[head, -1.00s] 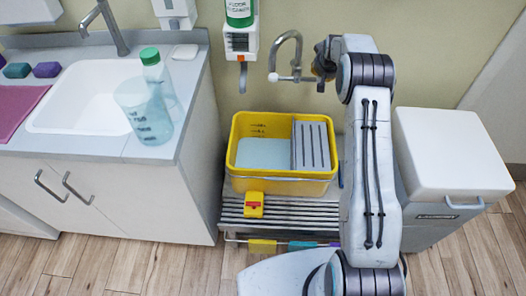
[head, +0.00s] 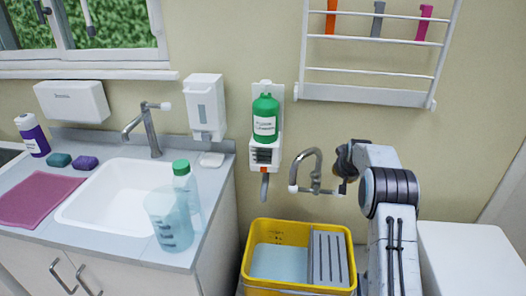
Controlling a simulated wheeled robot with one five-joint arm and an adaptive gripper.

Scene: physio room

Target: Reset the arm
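My arm rises at the right of the head view, bent at the top. No held thing shows.
Left is a counter with a sink (head: 100,205), a clear jug (head: 170,225) and a green-capped bottle (head: 187,190). A white bin (head: 465,255) stands right. A wall rack (head: 370,95) hangs above.

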